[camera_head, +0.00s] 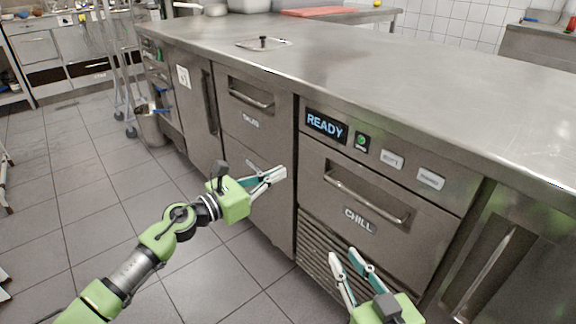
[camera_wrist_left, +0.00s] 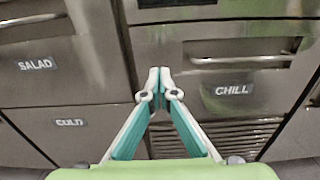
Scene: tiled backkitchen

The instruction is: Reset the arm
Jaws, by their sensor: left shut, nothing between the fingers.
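My left arm comes in from the lower left of the head view. Its green gripper (camera_head: 281,173) is shut and empty, with the fingertips pointing right, in front of the drawer fronts. In the left wrist view the two fingertips (camera_wrist_left: 160,74) meet, with nothing between them. My right gripper (camera_head: 343,254) is at the bottom of the head view, below the CHILL drawer. Its fingertips are apart and nothing shows between them. Most of the right arm is out of view.
A steel counter runs across the view, with the CHILL drawer (camera_head: 368,197), a READY display (camera_head: 326,125) and a SALAD drawer (camera_head: 247,107) in its front. A lidded pan insert (camera_head: 246,44) sits on top.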

